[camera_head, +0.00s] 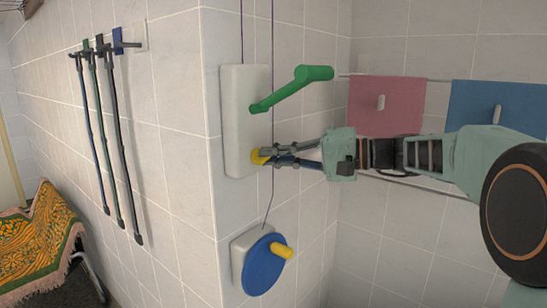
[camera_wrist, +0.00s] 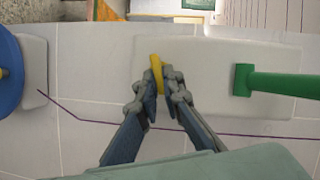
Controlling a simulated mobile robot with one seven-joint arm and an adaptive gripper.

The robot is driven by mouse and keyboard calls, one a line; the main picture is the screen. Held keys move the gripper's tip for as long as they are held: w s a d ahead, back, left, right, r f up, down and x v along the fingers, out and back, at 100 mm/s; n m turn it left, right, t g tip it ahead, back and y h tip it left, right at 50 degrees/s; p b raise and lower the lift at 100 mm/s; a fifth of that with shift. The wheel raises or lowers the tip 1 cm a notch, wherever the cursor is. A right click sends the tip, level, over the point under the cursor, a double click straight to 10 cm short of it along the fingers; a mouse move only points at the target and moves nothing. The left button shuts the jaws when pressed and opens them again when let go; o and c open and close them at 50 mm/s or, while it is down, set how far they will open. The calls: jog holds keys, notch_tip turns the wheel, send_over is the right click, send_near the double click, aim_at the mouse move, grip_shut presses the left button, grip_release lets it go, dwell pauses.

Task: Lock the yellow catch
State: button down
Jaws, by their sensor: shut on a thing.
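The yellow catch (camera_head: 260,156) sits low on a white wall box (camera_head: 236,90). It also shows in the wrist view (camera_wrist: 157,72), as a narrow upright yellow piece between my fingertips. My gripper (camera_head: 265,156) reaches in from the right and is shut on the catch. In the wrist view my gripper's fingertips (camera_wrist: 157,84) close around its lower part and hide some of it. A green crank handle (camera_head: 290,88) projects from the same box above the catch. It also shows in the wrist view (camera_wrist: 275,82), to the right of my fingers.
A blue wheel (camera_head: 263,265) with a yellow knob (camera_head: 283,252) is on a white plate below the box. A purple cord (camera_head: 272,200) runs close by my fingers. A red towel (camera_head: 385,105) and a blue towel (camera_head: 500,108) hang behind my arm. Several poles hang at left.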

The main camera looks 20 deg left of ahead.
jog(key=shift+s+a+f+m+y, duration=0.1)
jog(key=shift+m+y, duration=0.25)
jog(key=shift+m, duration=0.35)
jog(key=shift+f+m+y, duration=0.1)
jog(key=shift+m+y, duration=0.25)
jog(key=shift+m, duration=0.35)
jog(key=shift+r, duration=0.1)
jog(key=c, duration=2.1)
grip_release()
jog(key=shift+a, duration=0.1)
jog(key=d, duration=1.2)
jog(key=shift+d, duration=0.1)
